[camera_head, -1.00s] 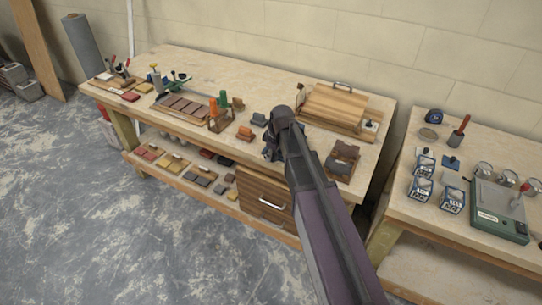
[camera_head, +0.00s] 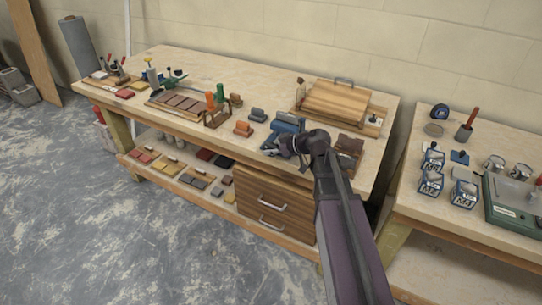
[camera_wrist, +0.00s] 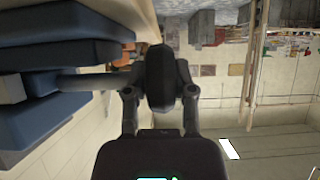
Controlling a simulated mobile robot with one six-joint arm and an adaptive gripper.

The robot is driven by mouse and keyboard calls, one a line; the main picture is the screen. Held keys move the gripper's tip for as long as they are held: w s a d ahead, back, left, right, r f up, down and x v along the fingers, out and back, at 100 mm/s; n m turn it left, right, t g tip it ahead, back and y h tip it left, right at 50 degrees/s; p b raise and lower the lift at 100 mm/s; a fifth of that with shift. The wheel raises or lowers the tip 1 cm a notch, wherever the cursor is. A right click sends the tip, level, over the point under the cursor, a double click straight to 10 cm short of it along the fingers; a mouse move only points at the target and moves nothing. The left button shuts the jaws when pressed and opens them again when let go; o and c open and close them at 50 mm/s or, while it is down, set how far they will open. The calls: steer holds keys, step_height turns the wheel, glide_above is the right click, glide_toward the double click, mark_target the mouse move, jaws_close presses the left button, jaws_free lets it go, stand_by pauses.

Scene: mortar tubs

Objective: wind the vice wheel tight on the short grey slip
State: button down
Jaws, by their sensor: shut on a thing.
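The blue vice (camera_head: 289,122) stands near the front edge of the workbench, and its blue body fills the left of the wrist view (camera_wrist: 60,45). A grey screw rod (camera_wrist: 85,81) runs from the vice to a dark round wheel (camera_wrist: 160,80). My gripper (camera_head: 273,147) is at the front of the vice; in the wrist view its two fingers (camera_wrist: 160,98) are shut on the wheel from both sides. I cannot make out the short grey slip; a pale edge shows between the blue parts, but I cannot tell what it is.
A wooden board with a handle (camera_head: 330,102) lies behind the vice. An orange block (camera_head: 244,129) and a small rack with orange and green handles (camera_head: 216,115) stand to the left. Drawers (camera_head: 272,205) are below the bench front.

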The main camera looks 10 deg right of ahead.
steer(key=shift+s+a+t+y+b, duration=0.1)
steer(key=shift+s+t+y+b, duration=0.15)
steer(key=shift+y+b, duration=0.2)
steer(key=shift+c, duration=2.2)
jaws_free()
steer(key=shift+w, duration=0.1)
steer(key=shift+w+r+h+p, duration=0.1)
steer(key=shift+r+h+p, duration=0.15)
steer(key=shift+h+p, duration=0.55)
